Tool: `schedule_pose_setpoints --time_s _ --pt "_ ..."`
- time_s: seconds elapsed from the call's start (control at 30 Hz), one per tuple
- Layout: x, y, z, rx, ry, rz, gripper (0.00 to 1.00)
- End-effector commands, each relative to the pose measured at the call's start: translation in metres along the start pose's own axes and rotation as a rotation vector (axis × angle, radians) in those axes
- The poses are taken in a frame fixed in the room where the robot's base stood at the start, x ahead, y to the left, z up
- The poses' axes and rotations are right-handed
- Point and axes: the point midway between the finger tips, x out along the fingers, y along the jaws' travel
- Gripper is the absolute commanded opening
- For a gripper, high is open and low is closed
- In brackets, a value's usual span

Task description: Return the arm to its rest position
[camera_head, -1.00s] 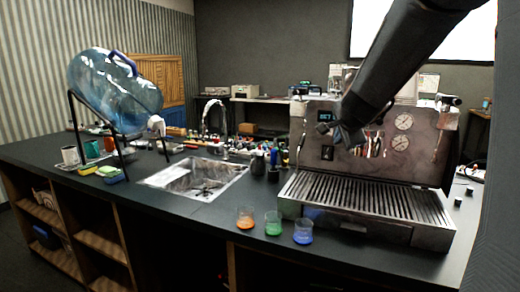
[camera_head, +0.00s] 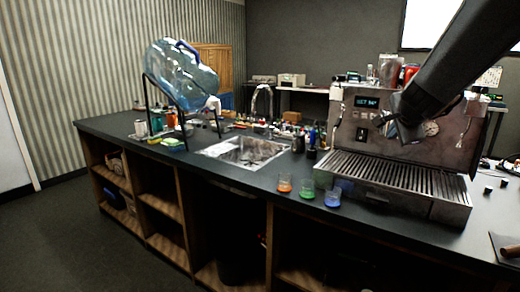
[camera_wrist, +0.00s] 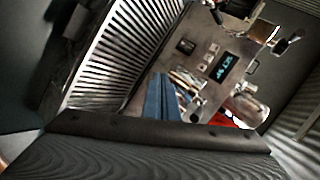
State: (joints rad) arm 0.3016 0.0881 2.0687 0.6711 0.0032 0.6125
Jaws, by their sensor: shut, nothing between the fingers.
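My arm comes in from the top right in the head view, and my gripper (camera_head: 382,123) hangs in front of the upper front panel of the brewer (camera_head: 352,131). I cannot tell in this view whether it touches the panel. In the wrist view, the blue fingers of my gripper (camera_wrist: 162,98) are together with nothing between them. The brewer's panel with its lit display (camera_wrist: 227,66) shows beyond them, turned on its side, with the slatted drip tray (camera_wrist: 113,62) to the left. Part of the panel is hidden by my arm in the head view.
Orange (camera_head: 284,186), green (camera_head: 308,190) and blue (camera_head: 333,197) cups stand by the counter's front edge. A sink (camera_head: 245,151) and a large water bottle on a stand (camera_head: 180,75) are farther left. Open floor (camera_head: 75,235) lies at the front left.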

Motion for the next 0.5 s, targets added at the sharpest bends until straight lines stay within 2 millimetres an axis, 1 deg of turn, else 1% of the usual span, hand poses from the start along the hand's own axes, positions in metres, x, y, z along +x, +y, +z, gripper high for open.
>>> schedule_pose_setpoints --time_s 0.03,0.17,0.33,0.47,0.5 --pt "0.000 0.006 0.007 -0.024 -0.014 0.011 0.00" --pt "-0.001 0.018 0.024 -0.087 -0.048 0.037 0.00" --pt "-0.004 0.041 0.050 -0.187 -0.104 0.077 0.00" --pt "-0.008 0.066 0.075 -0.295 -0.165 0.120 0.00" --pt "-0.010 0.075 0.083 -0.333 -0.186 0.135 0.00"
